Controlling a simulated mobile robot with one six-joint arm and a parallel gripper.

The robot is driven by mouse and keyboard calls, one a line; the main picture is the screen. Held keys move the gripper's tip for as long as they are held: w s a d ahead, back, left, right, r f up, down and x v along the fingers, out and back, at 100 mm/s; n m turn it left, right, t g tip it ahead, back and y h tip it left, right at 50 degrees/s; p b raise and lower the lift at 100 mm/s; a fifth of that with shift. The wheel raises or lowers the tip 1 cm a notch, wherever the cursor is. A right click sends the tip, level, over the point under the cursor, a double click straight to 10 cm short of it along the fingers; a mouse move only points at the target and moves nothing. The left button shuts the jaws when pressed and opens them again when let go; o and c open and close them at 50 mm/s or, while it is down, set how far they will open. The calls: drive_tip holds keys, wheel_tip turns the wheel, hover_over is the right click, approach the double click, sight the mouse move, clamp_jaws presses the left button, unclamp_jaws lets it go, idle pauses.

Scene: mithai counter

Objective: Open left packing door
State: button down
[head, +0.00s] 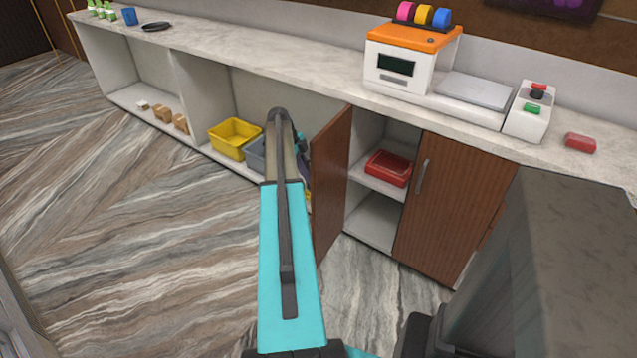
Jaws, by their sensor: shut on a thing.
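The left packing door (329,180) is brown wood and stands swung well out from the counter front, with its inner face toward me. Its outer face and handle are hidden from this view. The compartment behind it is exposed, with a red tray (388,168) on its shelf (362,180). My teal arm reaches forward just left of the door and bends down behind itself. My gripper is hidden behind my arm and the door, so its contact with the door cannot be seen. The right packing door (445,200) is shut, with a vertical grey handle (422,177).
A yellow crate (235,136) and a grey-blue crate (254,154) sit in the open bay left of the door. An orange-topped machine (398,62) and a button box (530,112) stand on the counter (300,72). The floor (140,230) at left is clear.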

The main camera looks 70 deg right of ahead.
drive_tip(key=w+d, duration=0.2)
drive_tip(key=w, duration=0.4)
drive_tip(key=shift+d, duration=0.2)
drive_tip(key=c, duration=1.8)
unclamp_jaws()
drive_tip(key=shift+r, duration=0.15)
drive_tip(key=b+v, duration=0.1)
drive_tip(key=v, duration=1.2)
drive_tip(key=shift+r, duration=0.3)
